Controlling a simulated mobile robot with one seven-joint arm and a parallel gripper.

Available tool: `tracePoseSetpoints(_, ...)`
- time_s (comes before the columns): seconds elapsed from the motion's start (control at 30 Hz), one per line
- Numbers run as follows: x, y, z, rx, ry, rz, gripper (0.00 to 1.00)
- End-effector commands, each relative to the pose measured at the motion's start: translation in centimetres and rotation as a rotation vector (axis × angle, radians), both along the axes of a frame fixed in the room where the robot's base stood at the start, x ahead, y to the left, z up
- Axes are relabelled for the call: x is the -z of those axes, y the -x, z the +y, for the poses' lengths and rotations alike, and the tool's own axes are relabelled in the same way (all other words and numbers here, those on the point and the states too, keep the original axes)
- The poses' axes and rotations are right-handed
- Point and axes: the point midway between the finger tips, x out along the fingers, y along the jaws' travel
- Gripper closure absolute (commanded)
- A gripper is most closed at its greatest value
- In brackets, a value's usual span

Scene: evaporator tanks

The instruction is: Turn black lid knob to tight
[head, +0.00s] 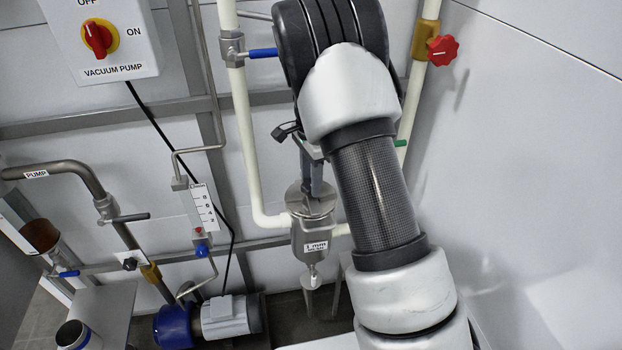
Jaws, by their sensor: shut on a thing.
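A steel strainer pot (311,236) with a flat round lid (300,206) hangs upright in the pipework at the centre, with a small white label on its front. My gripper (317,188) reaches down onto the top of this lid from above. It is shut at the lid's middle, where the black lid knob sits. The knob itself is hidden by the fingers and arm, so its turned position cannot be told.
My arm covers much of the centre right. Cream pipes run beside the pot, with a blue-handled valve (262,53) and a red handwheel (442,50). A vacuum pump switch box (128,52), a flowmeter (202,207) and a blue-grey pump (222,316) are at left.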

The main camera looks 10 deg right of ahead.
Motion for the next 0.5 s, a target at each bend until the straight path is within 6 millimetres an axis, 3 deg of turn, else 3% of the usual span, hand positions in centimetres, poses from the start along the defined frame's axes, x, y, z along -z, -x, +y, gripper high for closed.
tracePoseSetpoints(0.03,-0.13,-0.11,0.0,0.003,-0.001,-0.004,0.83)
tracePoseSetpoints(0.07,-0.13,-0.11,0.01,0.003,-0.001,-0.004,0.56)
tracePoseSetpoints(0.13,-0.12,-0.09,0.0,0.002,-0.001,-0.003,0.44)
tracePoseSetpoints(0.5,-0.42,-0.05,0.01,0.0,0.0,-0.002,0.42)
